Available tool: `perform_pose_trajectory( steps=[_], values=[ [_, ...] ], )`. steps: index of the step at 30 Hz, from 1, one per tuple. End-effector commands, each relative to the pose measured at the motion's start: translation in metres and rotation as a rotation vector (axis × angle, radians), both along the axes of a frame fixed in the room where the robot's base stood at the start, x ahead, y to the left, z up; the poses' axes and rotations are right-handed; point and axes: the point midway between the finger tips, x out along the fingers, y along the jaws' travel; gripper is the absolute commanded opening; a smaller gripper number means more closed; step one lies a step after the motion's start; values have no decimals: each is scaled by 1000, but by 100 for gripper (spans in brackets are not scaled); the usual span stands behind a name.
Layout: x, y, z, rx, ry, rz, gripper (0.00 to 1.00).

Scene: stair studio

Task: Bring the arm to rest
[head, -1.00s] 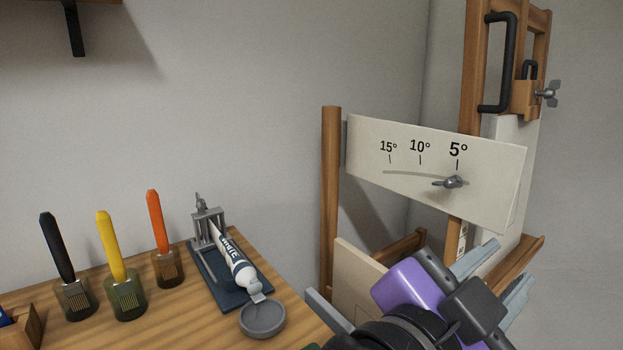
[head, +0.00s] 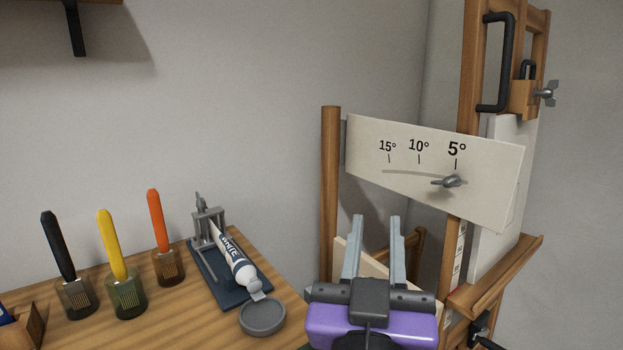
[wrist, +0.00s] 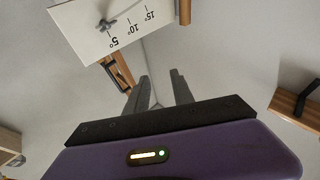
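My gripper (head: 375,222) is at the lower middle right of the head view, its purple body low and its two grey fingers pointing up. The fingers stand apart with nothing between them. In the wrist view my gripper (wrist: 158,82) also shows open and empty. Behind and above it in the head view is the easel's white angle plate (head: 435,170), marked 15°, 10° and 5°, with a wing nut (head: 452,181) under the 5° mark. The gripper appears clear of the plate. My fingers overlap the lower easel panel in the head view; I cannot tell the gap.
A wooden table (head: 180,318) at left holds several brushes in jars, a paint tube (head: 236,262) in a squeezer stand and a grey round dish (head: 262,316). The easel's wooden post (head: 331,200) and ledge (head: 500,275) stand near my gripper. A dark wall bracket (head: 75,30) is upper left.

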Motion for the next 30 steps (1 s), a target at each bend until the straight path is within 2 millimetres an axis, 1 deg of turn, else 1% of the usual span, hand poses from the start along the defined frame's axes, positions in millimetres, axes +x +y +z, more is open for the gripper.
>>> perform_pose_trajectory(
  steps=[1,4,6,8,9,13,17,21,26,30],
  values=[
    [-1,5,-21,-42,21,47,29],
    [-9,14,-57,-107,46,147,29],
    [-18,19,-82,-137,60,211,29],
    [-28,19,-101,-152,71,257,29],
    [-36,18,-114,-158,78,284,29],
    [-64,12,-152,-157,100,357,29],
    [-98,-2,-184,-132,126,401,29],
    [-136,-23,-212,-87,157,417,29],
    [-183,-51,-238,-22,208,400,29],
    [-225,-77,-259,40,272,361,29]
  ],
)
